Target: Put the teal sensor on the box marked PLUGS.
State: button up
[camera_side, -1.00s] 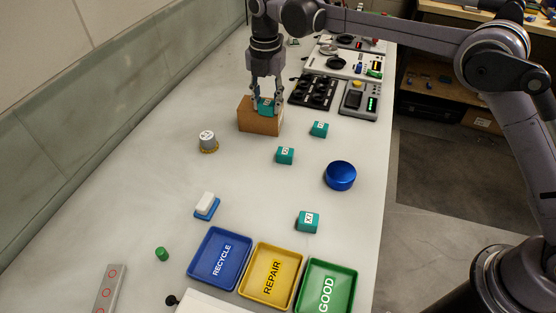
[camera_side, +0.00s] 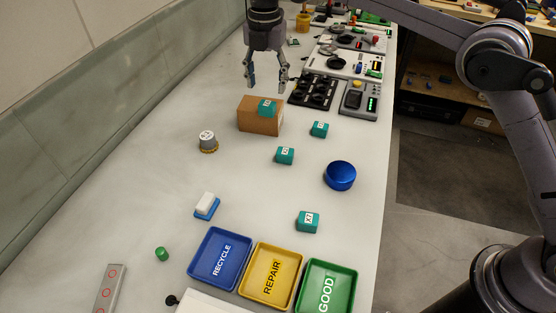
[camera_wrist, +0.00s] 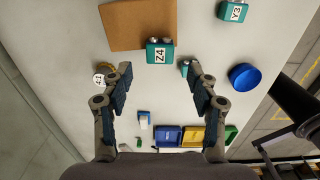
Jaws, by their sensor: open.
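A cardboard-brown box (camera_side: 252,123) stands on the bench below my gripper; no PLUGS marking is readable on it. A teal sensor (camera_side: 266,107) rests on top of the box, by its edge. In the wrist view the sensor (camera_wrist: 160,54) reads Z4 and overlaps the edge of the box (camera_wrist: 135,25). My gripper (camera_side: 267,87) is open and empty above the sensor, apart from it. The wrist view shows its fingers (camera_wrist: 159,72) spread wide. Three other teal blocks (camera_side: 319,129), (camera_side: 285,155), (camera_side: 308,222) lie on the bench.
Blue RECYCLE (camera_side: 198,268), yellow REPAIR (camera_side: 249,285) and green GOOD (camera_side: 304,295) trays are at the front. Panels with dials (camera_side: 316,91) stand right of the box.

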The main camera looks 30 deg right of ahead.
aim_at(267, 103)
jog(key=s+d+r+m+t, duration=0.25)
jog(key=d+r+m, duration=0.35)
jog(key=r, duration=0.5)
jog(key=s+d+m+t, duration=0.1)
jog(key=s+d+m, duration=0.7)
jog(key=s+d+f+m+t, duration=0.2)
jog(key=s+d+f+m, duration=0.2)
jog(key=s, duration=0.5)
jog(key=s+d+f+m+t, duration=0.1)
jog(key=s+d+f+m, duration=0.3)
jog(key=s+f+m, duration=0.5)
jog(key=shift+f+t, duration=0.2)
jog(key=shift+t, duration=0.15)
jog(key=shift+o, duration=0.5)
jog(key=shift+w, duration=0.1)
